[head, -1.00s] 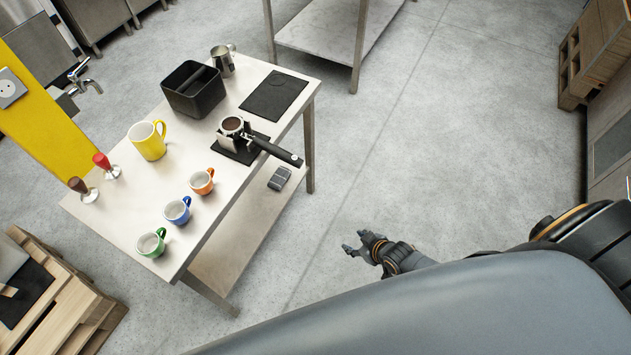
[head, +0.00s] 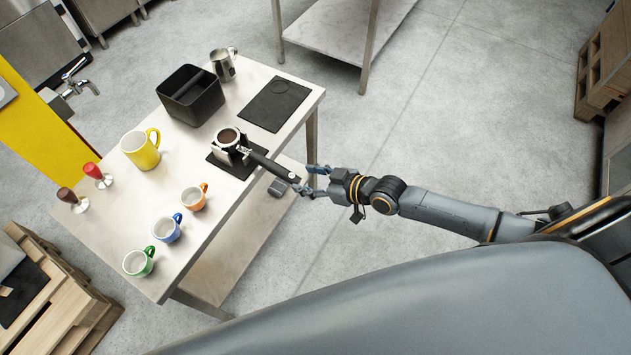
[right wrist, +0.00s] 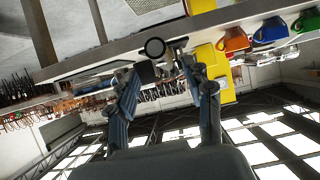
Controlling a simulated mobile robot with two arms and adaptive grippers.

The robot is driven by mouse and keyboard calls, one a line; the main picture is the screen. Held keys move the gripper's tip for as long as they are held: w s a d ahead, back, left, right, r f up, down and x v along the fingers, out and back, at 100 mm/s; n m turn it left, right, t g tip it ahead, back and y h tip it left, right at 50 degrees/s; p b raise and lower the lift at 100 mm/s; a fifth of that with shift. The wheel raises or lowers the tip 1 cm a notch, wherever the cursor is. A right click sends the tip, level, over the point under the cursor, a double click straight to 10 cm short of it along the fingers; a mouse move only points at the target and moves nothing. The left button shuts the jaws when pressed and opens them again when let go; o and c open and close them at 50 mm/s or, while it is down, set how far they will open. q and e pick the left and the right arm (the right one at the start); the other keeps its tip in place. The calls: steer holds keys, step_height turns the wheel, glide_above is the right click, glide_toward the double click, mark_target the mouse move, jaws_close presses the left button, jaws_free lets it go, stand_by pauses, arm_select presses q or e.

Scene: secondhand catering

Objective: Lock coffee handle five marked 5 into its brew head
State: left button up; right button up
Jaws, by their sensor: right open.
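The coffee handle (head: 262,163), a portafilter with a black grip and a basket of dark grounds, rests in a holder on a black mat (head: 222,163) on the steel table. Its grip sticks out past the table's right edge; its number is too small to read. My right gripper (head: 307,180) is open at the grip's free end. In the right wrist view the round black handle end (right wrist: 155,47) shows ahead, between the two fingertips (right wrist: 155,66). It is not gripped, and I cannot tell if a finger touches it. No brew head can be made out. My left gripper is not in view.
On the table (head: 170,215) stand a black knock box (head: 205,103), steel jug (head: 222,66), yellow mug (head: 138,152), two tampers (head: 92,170) and orange (head: 192,200), blue (head: 165,232) and green (head: 138,264) cups. A dark mat (head: 274,104) lies bare.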

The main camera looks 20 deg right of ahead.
mark_target(295, 177)
steer(key=b+x, duration=0.1)
steer(key=x, duration=0.1)
steer(key=shift+w+a+f, duration=0.15)
steer(key=shift+a+f, duration=0.05)
steer(key=shift+w+a+f+b, duration=0.35)
steer(key=shift+w+b, duration=0.15)
steer(key=shift+b+x, duration=0.7)
steer(key=shift+x, duration=0.4)
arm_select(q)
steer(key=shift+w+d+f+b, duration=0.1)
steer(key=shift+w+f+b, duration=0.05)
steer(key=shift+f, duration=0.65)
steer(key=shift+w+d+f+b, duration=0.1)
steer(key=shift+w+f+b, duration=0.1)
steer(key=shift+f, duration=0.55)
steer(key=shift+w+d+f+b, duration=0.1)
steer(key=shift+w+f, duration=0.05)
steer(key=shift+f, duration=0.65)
arm_select(e)
steer(key=shift+x, duration=0.85)
jaws_close()
